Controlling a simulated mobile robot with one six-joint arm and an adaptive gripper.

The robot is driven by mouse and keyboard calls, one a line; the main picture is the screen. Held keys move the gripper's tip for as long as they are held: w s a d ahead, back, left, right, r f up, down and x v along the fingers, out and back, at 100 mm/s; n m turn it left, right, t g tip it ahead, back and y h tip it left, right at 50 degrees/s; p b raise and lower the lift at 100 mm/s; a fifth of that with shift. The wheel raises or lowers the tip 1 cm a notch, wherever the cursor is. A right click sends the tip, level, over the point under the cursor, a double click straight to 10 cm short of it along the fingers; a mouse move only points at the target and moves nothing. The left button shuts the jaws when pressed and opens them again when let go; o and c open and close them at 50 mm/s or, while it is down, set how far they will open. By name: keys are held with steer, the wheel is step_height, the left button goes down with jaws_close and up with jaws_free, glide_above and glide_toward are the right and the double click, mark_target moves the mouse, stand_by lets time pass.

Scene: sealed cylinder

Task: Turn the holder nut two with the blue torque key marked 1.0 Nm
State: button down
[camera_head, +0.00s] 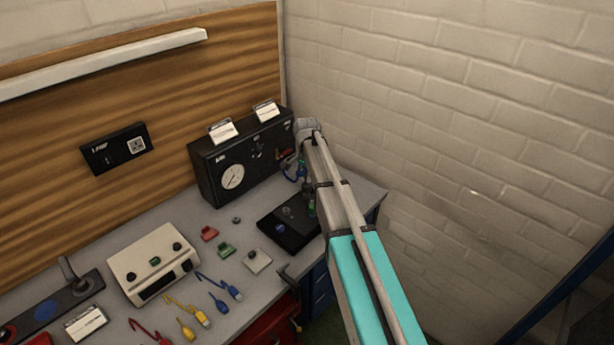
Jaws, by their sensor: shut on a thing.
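My arm reaches in from the lower right and bends down at the wrist over the back right of the bench. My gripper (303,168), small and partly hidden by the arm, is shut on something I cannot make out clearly. Blue shows close to it. Blue tools (224,288) lie on the bench in front. The holder nuts and the 1.0 Nm marking cannot be made out.
A black gauge box (232,175) stands at the back, close to my gripper. A brick wall (440,120) is to the right. A white control box (153,262), yellow tools (187,310) and small red and green parts (209,234) occupy the bench to the left.

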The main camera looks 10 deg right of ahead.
mark_target(306, 184)
steer(key=shift+f+b, duration=0.45)
steer(key=shift+f, duration=0.2)
steer(key=shift+f+b, duration=1.05)
steer(key=shift+b, duration=0.05)
stand_by(0.7)
stand_by(0.5)
steer(key=shift+m, duration=5.1)
